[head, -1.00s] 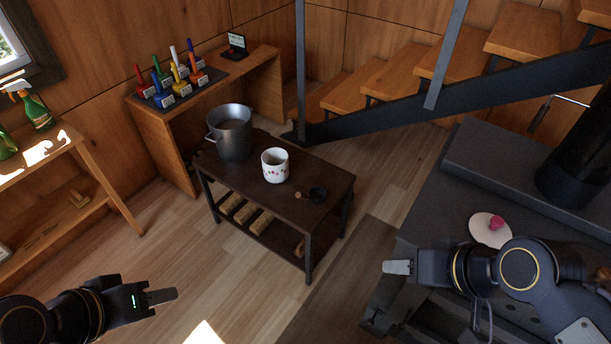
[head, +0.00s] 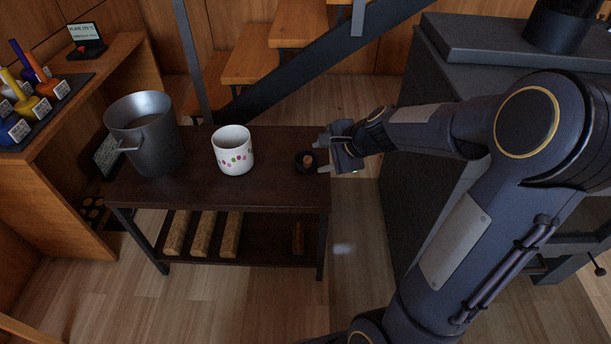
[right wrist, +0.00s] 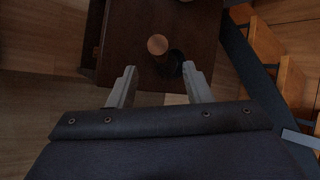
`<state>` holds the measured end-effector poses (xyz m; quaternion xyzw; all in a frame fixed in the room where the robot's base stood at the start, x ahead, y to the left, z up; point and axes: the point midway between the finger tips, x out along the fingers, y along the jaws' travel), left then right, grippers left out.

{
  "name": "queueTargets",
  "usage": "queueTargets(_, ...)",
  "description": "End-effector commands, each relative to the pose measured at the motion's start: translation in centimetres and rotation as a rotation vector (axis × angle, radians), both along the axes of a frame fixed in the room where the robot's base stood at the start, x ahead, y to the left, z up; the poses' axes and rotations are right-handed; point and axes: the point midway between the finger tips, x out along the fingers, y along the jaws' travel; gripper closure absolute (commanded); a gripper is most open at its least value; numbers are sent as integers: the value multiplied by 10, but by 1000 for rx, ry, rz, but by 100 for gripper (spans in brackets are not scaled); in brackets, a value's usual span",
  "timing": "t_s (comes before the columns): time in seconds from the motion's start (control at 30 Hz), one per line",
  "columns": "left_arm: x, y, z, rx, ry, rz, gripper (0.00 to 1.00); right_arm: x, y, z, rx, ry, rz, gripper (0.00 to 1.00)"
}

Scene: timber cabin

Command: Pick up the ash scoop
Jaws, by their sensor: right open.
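The ash scoop (head: 303,164) is a small black scoop with a round wooden handle end. It lies near the right end of the dark table (head: 270,180). My right gripper (head: 322,154) is open and empty, coming in from the right close beside the scoop. In the right wrist view the wooden handle end (right wrist: 157,44) is just beyond the gap between the two fingertips (right wrist: 159,72), with the black bowl (right wrist: 177,58) beside it, near the right finger. The fingers partly hide the scoop's right side in the head view. My left gripper is out of view.
A white mug (head: 233,153) with a dotted pattern and a grey metal pot (head: 147,135) stand left of the scoop. Several logs (head: 202,234) lie on the lower shelf. A dark stove (head: 450,110) stands right of the table. The floor in front is clear.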

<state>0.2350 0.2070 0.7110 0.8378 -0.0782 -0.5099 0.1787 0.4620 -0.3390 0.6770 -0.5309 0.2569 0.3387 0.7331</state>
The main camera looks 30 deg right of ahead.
Motion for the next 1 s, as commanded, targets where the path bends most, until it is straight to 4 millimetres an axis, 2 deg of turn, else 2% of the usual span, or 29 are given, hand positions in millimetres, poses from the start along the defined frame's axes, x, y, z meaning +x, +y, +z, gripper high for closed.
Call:
queueTargets(0.03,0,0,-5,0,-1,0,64,4,1,-8,1,3,-2,55)
queueTargets(0.5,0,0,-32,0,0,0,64,44,17,-50,-1,2,1,55)
queueTargets(0.8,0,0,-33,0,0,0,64,48,18,-52,0,1,0,55)
queueTargets(0.83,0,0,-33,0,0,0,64,48,18,-52,0,1,0,56)
queueTargets(1.0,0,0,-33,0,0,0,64,48,18,-52,-1,1,1,78)
